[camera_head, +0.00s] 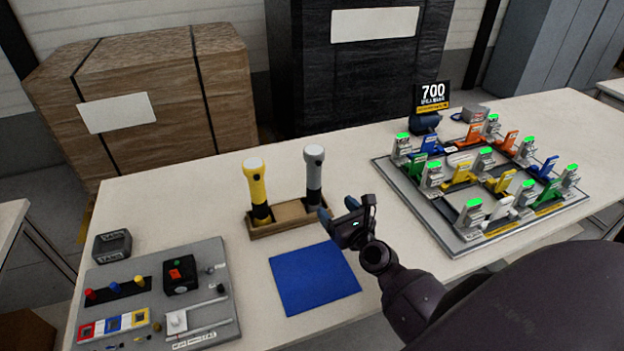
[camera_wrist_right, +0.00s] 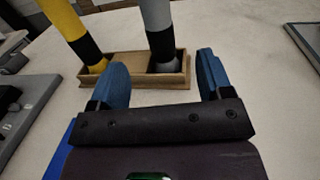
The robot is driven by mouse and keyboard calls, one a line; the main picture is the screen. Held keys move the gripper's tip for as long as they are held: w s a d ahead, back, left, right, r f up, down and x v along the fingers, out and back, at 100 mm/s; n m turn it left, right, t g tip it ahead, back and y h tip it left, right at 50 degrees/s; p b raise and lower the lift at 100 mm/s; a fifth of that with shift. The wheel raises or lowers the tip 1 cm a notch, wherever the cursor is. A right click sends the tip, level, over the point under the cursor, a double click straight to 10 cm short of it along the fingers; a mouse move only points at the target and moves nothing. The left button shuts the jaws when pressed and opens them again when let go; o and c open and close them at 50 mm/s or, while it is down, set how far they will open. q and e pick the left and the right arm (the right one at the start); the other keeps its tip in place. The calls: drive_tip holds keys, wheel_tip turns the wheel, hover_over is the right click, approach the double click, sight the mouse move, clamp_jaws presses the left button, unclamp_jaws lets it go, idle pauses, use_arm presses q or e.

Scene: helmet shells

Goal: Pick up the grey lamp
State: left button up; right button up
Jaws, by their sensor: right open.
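The grey lamp (camera_head: 314,170) stands upright in the right end of a low wooden holder (camera_head: 290,211), with a black band on its lower body. In the right wrist view the grey lamp (camera_wrist_right: 157,20) shows ahead, its upper part cut off, between the directions of the two fingers. My right gripper (camera_head: 338,212) is open and empty, close in front and to the right of the lamp in the head view. Its blue fingertips also show in the right wrist view (camera_wrist_right: 163,75), apart from the lamp. My left gripper is not in view.
A yellow lamp (camera_head: 254,190) stands in the holder's left end. A blue mat (camera_head: 313,278) lies in front of the holder. A grey panel (camera_head: 205,270) with switches is at the left, a board (camera_head: 455,240) with padlock-like coloured parts at the right. The table between holder and board is clear.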

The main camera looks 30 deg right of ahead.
sight(318, 189)
drive_tip(key=w, duration=0.7)
drive_tip(key=shift+d, duration=0.2)
drive_tip(key=shift+w+d+f, duration=0.1)
drive_tip(key=shift+w+f, duration=0.05)
drive_tip(key=shift+w, duration=1.85)
drive_tip(key=c, duration=1.1)
drive_tip(key=shift+c, duration=0.2)
